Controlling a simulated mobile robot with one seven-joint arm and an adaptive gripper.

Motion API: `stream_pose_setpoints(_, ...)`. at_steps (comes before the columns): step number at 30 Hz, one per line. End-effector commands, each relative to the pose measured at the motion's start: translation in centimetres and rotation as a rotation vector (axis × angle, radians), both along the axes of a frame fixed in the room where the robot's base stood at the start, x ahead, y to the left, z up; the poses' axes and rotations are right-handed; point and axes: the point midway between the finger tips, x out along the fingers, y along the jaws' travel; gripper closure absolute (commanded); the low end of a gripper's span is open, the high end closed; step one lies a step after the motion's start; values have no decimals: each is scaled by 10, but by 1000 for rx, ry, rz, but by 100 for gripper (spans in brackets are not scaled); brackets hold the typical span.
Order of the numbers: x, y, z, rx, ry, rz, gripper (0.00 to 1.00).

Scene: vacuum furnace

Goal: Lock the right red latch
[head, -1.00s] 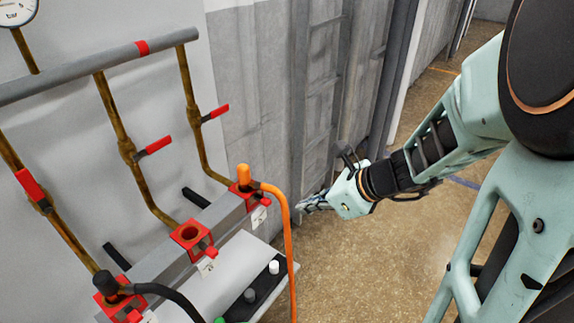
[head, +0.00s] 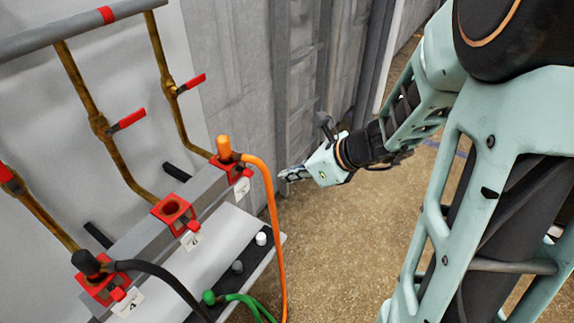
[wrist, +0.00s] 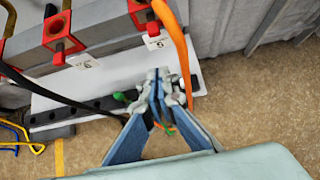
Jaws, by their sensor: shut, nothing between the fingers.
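The right red latch (head: 238,168) is on the right-hand red socket, where an orange plug (head: 224,148) with an orange cable sits. It also shows at the top of the wrist view (wrist: 141,14), partly cut by the frame edge. I cannot tell whether this latch is locked. The middle red latch (head: 186,225) is on an open, empty socket, and the left red latch (head: 118,293) is on a socket with a black plug. My gripper (head: 283,178) is shut and empty, to the right of the right latch and apart from it.
The orange cable (head: 275,225) hangs between the sockets and my gripper. A black strip (head: 250,254) with white, grey and green connectors runs along the panel's lower edge. Pipes with red-handled valves (head: 127,121) rise behind. Open floor (head: 340,240) lies to the right.

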Motion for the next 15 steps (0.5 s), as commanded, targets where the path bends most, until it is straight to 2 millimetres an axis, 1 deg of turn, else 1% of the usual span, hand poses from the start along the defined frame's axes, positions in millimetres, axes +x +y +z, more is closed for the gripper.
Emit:
stream_pose_setpoints(1,4,8,-13,1,5,6,100)
stream_pose_setpoints(9,29,39,-53,1,4,2,100)
stream_pose_setpoints(11,36,48,-46,0,0,6,100)
stream_pose_setpoints(15,47,61,-46,-1,0,4,100)
